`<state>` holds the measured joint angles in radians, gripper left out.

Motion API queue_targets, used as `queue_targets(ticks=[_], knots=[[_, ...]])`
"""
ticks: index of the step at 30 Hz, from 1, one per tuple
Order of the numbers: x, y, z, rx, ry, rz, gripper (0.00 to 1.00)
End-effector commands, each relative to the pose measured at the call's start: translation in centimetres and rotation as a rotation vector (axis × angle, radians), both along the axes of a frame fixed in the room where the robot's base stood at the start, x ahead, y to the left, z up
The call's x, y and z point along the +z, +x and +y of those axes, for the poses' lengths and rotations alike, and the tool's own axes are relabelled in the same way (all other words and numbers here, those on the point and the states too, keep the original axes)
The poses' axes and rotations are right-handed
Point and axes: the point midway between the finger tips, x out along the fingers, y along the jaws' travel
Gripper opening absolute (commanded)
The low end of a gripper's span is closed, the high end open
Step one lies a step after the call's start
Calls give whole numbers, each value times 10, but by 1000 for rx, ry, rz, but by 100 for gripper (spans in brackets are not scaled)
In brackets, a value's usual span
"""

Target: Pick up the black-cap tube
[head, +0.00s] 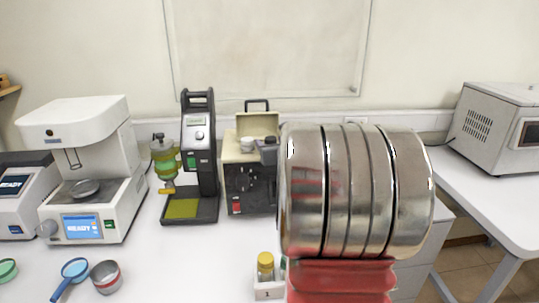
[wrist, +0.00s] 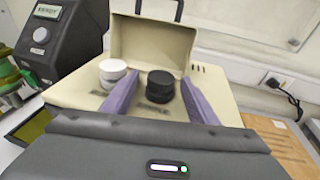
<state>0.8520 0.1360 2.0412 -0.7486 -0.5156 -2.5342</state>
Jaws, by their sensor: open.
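The black-cap tube (wrist: 160,86) stands in the top of a beige tester (wrist: 85,92), and mainly its round black cap shows. My gripper (wrist: 159,78) is open, its two purple fingers on either side of the black cap in the wrist view. A gap shows beside the cap, and I cannot tell how deep the fingers reach. A white cap (wrist: 113,72) sits just left of the left finger. In the head view the tester (head: 238,172) has its lid up and the white cap (head: 247,144) shows; the black cap cannot be made out there.
The tester's raised lid (wrist: 165,50) stands behind the caps. A dark instrument (head: 198,150) stands left of the tester, with a green cup beside it. A yellow-capped bottle (head: 265,262) sits in a white rack (head: 268,290) in front. My arm hides the bench to the right.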

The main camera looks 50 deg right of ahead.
Motion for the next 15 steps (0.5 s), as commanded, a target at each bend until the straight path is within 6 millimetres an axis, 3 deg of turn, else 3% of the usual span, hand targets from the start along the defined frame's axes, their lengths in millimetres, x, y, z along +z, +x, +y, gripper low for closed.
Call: queue_targets(ticks=[15], knots=[[-2, 8, -4, 0, 0, 0, 54]])
